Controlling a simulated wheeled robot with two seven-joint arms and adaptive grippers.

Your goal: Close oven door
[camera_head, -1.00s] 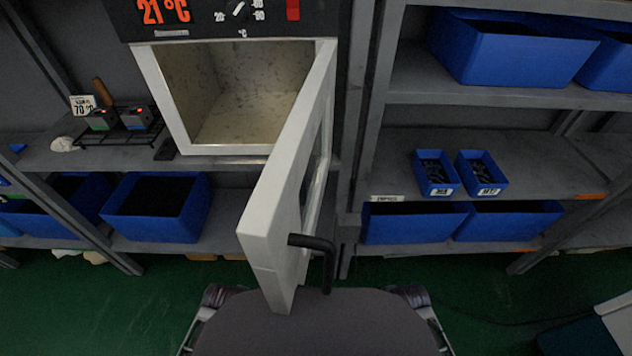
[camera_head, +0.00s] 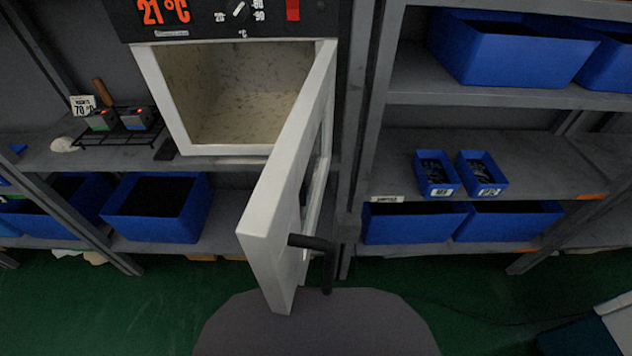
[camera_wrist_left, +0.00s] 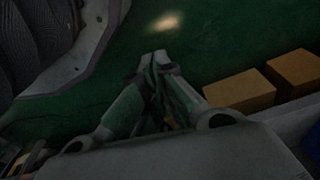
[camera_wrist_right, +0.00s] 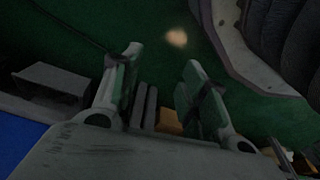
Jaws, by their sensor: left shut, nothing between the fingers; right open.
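The oven (camera_head: 178,110) stands at the upper middle of the head view, its pale speckled inside empty. Its white door (camera_head: 282,205) is hinged at the right and stands wide open, pointing towards me. A black bent handle (camera_head: 322,246) sits on the right face of the door near its free edge. My left gripper (camera_wrist_left: 158,56) is shut and empty over the green floor in the left wrist view. My right gripper (camera_wrist_right: 163,58) is open and empty over the floor in the right wrist view. Neither gripper shows in the head view, and neither touches the door.
Shelves with blue bins (camera_head: 505,50) stand on the right. A blue bin (camera_head: 157,207) sits under the oven's left side. A wire rack (camera_head: 118,130) with small blocks is left of the oven. Cardboard boxes (camera_wrist_left: 238,92) lie near my left gripper.

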